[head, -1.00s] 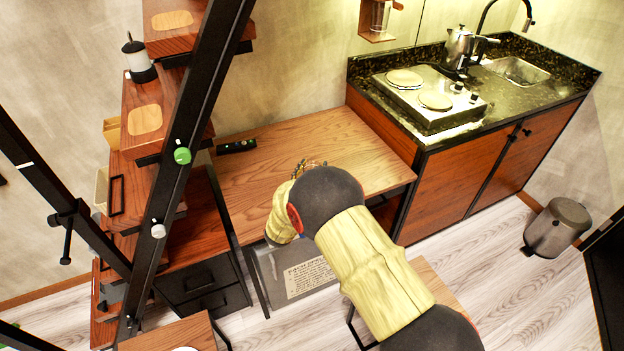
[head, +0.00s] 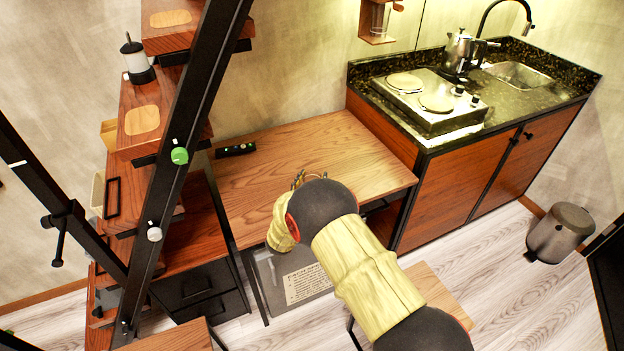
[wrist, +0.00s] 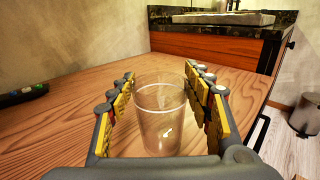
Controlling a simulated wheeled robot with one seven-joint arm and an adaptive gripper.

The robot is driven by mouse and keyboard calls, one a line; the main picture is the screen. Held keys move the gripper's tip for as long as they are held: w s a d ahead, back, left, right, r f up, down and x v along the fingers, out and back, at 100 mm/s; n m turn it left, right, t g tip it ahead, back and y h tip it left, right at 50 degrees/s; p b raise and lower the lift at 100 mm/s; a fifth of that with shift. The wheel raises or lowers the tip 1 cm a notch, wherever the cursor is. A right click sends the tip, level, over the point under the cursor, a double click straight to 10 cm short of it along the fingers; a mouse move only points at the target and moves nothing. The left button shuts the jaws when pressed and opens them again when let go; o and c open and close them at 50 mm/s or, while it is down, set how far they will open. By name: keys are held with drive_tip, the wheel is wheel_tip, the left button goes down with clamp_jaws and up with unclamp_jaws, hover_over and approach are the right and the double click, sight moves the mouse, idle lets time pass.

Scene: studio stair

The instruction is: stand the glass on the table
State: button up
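In the wrist view the clear glass (wrist: 161,118) is upright, its open rim up, between the two fingers of my gripper (wrist: 160,74). The fingers are spread, with a visible gap between each pad and the glass. The glass appears to stand on the wooden table (wrist: 62,118), though its base is close to my palm and its contact is hard to see. In the head view my gripper (head: 308,179) is low over the table (head: 345,145), near its front edge, and my arm largely hides the glass.
A kitchen counter (head: 470,125) with a hot plate (head: 430,100) adjoins on the right. A shelved stair (head: 150,130) stands on the left. The table's back and right are clear.

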drive_tip(key=shift+o, duration=1.4)
